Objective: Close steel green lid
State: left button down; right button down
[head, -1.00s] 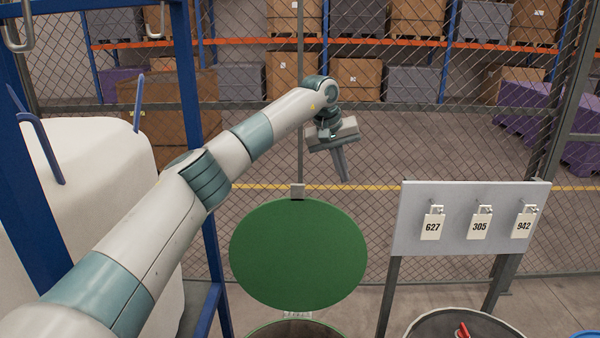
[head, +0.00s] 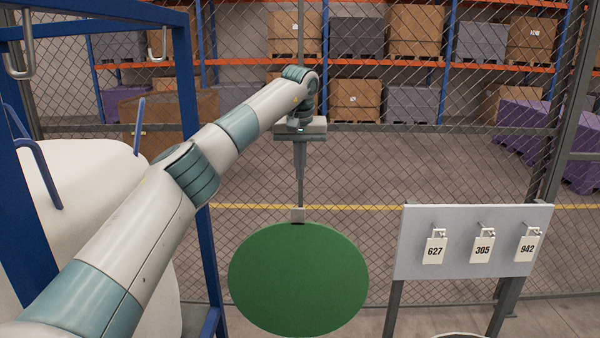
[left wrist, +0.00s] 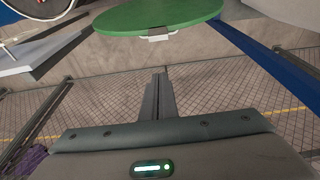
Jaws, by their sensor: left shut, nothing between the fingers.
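The round green lid (head: 298,282) stands raised in the lower middle of the head view, its face towards me. A small light tab (head: 298,215) sits at its top edge. The lid also shows at the top of the left wrist view (left wrist: 160,14), with a pale tab on its edge. My left gripper (head: 300,203) is shut and empty, pointing down above the lid's top edge in the head view. The left wrist view shows its fingers together (left wrist: 158,78), apart from the lid. The drum under the lid is out of view. My right gripper is not in view.
A grey board (head: 475,242) with tags 627, 305 and 942 stands right of the lid. A blue frame (head: 195,150) with a white bulky sack (head: 80,190) is at left. A mesh fence (head: 400,170) runs behind, with shelved boxes beyond.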

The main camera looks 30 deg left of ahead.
pick_arm(q)
notch_tip(320, 180, down, 8)
jog(key=s+p, duration=0.1)
jog(key=p, duration=0.6)
jog(key=shift+s+d, duration=0.3)
jog(key=shift+d, duration=0.05)
jog(key=shift+f, duration=0.1)
jog(key=shift+f, duration=0.1)
